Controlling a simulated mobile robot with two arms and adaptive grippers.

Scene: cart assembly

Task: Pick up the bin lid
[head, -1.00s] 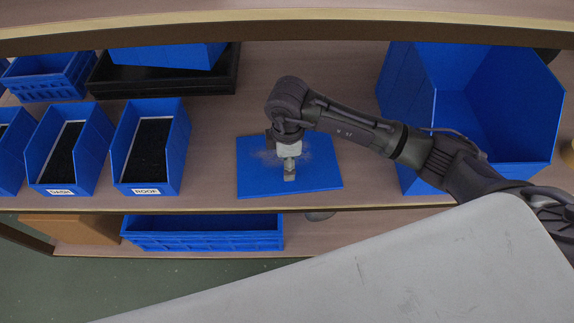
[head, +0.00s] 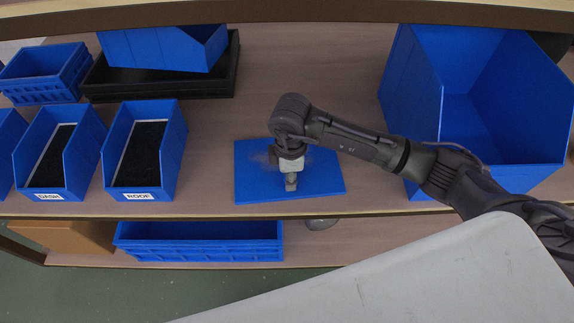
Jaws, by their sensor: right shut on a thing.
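The bin lid (head: 258,183) is a flat blue rectangular panel near the front edge of the shelf, in the middle of the head view. My right gripper (head: 291,182) points down over the middle of the lid and is shut on it. The gripper and wrist cover part of the lid, and the exact contact is hard to make out. I cannot tell whether the lid is clear of the shelf. My left gripper is not in view.
Blue bins labelled DASH (head: 52,187) and ROOF (head: 141,188) stand left of the lid. A large blue bin (head: 425,110) stands to the right. A blue crate (head: 200,250) sits on the lower shelf. A grey-white surface (head: 420,285) fills the lower right.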

